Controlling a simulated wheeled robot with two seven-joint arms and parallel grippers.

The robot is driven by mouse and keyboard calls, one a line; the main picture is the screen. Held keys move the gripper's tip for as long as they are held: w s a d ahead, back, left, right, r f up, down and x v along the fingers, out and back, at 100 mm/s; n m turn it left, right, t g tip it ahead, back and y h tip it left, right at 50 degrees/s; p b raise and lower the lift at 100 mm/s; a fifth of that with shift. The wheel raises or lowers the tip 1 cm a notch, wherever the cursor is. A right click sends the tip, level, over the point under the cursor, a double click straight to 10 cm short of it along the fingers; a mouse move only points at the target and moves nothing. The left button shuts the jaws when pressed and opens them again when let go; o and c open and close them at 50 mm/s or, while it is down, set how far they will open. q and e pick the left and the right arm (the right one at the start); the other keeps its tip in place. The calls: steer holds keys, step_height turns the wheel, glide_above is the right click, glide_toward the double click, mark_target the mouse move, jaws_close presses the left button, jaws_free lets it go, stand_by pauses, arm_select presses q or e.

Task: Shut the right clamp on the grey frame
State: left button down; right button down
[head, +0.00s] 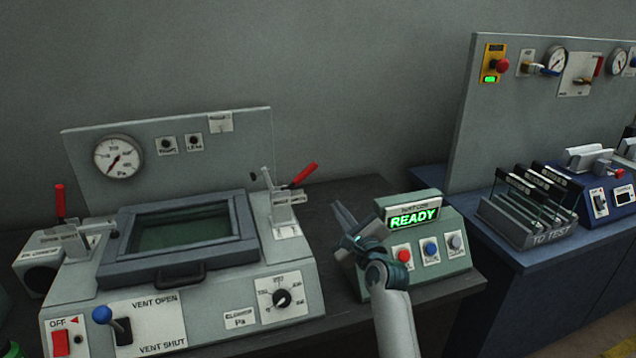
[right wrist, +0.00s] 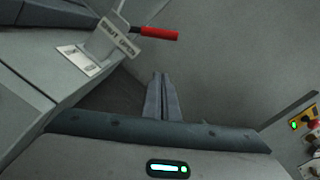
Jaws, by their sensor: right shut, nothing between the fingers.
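The grey frame (head: 122,262) lies on the light-grey machine, with a dark greenish window in its middle. The right clamp (head: 283,208) stands at its right side; its red handle (head: 303,174) leans up and outward to the right, and its thin bar stands raised, off the frame. In the right wrist view, the red handle (right wrist: 158,33) is at the top, beside a labelled plate. My right gripper (head: 341,212) is shut and empty, right of the clamp and apart from the handle. Its closed fingers (right wrist: 161,78) show below the handle in the right wrist view. My left gripper is not in view.
The left clamp (head: 72,236) has its red handle upright. A control box (head: 428,243) with a lit READY display stands close to my right gripper. A pressure gauge panel (head: 185,150) rises behind the frame. A rack (head: 524,222) stands on the blue bench at right.

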mark_target(302, 176)
steer(key=w+a+r+p, duration=0.3)
steer(key=w+a+p, duration=0.1)
steer(key=w, duration=0.4)
steer(key=shift+w+a+r, duration=0.25)
steer(key=shift+w+a, duration=0.1)
steer(key=shift+a, duration=0.45)
steer(key=shift+d, duration=0.15)
